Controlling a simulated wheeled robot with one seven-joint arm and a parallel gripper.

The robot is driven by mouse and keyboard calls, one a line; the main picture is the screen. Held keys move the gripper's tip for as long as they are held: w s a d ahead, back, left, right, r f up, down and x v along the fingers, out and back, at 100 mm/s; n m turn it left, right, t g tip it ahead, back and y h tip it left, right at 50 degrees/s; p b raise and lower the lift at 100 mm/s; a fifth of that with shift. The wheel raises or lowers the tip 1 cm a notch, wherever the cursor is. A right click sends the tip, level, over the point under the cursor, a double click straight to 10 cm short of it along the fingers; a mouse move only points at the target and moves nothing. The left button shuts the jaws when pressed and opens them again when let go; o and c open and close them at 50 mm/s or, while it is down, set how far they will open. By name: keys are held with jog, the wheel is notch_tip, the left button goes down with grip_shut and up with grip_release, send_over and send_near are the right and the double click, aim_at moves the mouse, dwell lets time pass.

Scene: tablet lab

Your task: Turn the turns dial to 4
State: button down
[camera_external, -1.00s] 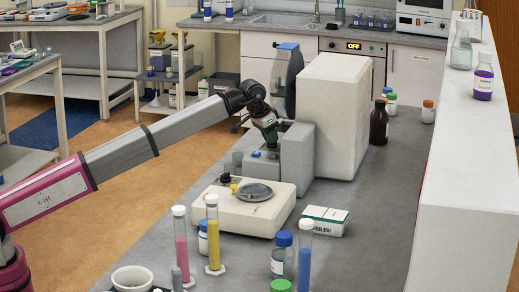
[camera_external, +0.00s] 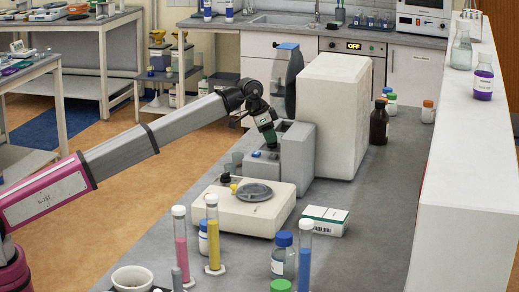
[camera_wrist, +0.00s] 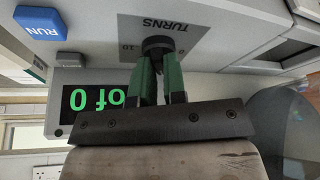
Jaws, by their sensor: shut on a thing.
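The turns dial (camera_wrist: 158,46) is a dark round knob on a grey panel, below an upside-down TURNS label in the wrist view. My gripper (camera_wrist: 160,60) has its two green fingers shut on the knob, one on each side. Its pointer is hidden, so I cannot tell its setting. In the external view my gripper (camera_external: 271,140) reaches down to the grey machine (camera_external: 297,160); the dial cannot be made out there.
A blue RUN button (camera_wrist: 38,27) and a small grey button (camera_wrist: 67,60) are near the dial. A pale balance-like device (camera_external: 240,212) stands in front of the machine. Tubes and bottles, including a blue-capped bottle (camera_external: 283,258), stand nearer. A white box (camera_external: 323,221) lies to the right.

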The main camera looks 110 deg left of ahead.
jog(key=shift+f, duration=0.1)
jog(key=c, duration=1.2)
grip_release()
jog(key=v, duration=1.1)
jog(key=shift+a, duration=0.1)
jog(key=shift+a+f, duration=0.1)
jog(key=shift+f, duration=0.05)
